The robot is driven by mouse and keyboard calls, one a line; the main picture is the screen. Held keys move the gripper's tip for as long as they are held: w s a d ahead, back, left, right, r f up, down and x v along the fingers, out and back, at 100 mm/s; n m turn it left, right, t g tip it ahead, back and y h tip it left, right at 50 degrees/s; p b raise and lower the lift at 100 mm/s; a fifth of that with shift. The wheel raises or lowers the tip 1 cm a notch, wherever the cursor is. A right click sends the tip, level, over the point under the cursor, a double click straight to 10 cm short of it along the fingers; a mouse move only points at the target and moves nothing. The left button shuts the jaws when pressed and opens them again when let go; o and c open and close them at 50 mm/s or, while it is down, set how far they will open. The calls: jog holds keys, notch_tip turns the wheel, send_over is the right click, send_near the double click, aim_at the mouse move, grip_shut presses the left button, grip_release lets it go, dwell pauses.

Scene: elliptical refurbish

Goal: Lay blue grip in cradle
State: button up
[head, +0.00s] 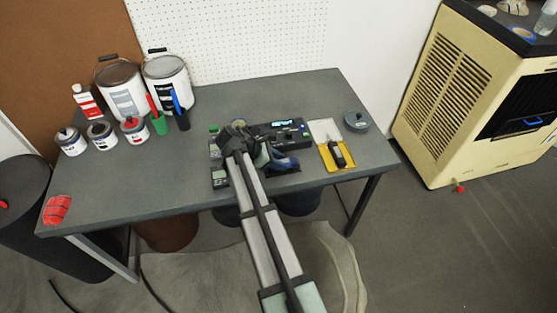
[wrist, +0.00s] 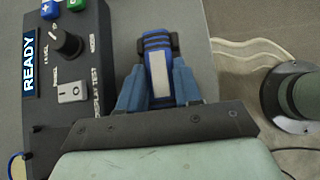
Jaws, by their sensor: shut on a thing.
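The blue grip (wrist: 156,42) has dark bands and a pale strip along its middle. In the wrist view it sits between the two blue-grey fingers of my gripper (wrist: 159,78), which is shut on it. In the head view, the blue grip (head: 284,163) shows at my gripper (head: 272,160), near the table's front edge and just in front of the dark console. Small dark pieces show on both sides of the grip's far end; I cannot tell whether they belong to the cradle. The cradle is not clearly visible, and the grip's underside is hidden.
The dark console (wrist: 68,60) with a knob and READY label lies close left of my gripper in the wrist view. A yellow tray (head: 324,158) with a dark-handled tool stands to the right on the table (head: 185,165). Cans and bottles fill the back left.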

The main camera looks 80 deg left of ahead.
jog(key=shift+f, duration=0.15)
jog(key=o, duration=1.1)
jog(key=shift+o, duration=0.2)
jog(key=v, duration=1.4)
jog(key=shift+w+f, duration=0.1)
jog(key=shift+w, duration=0.05)
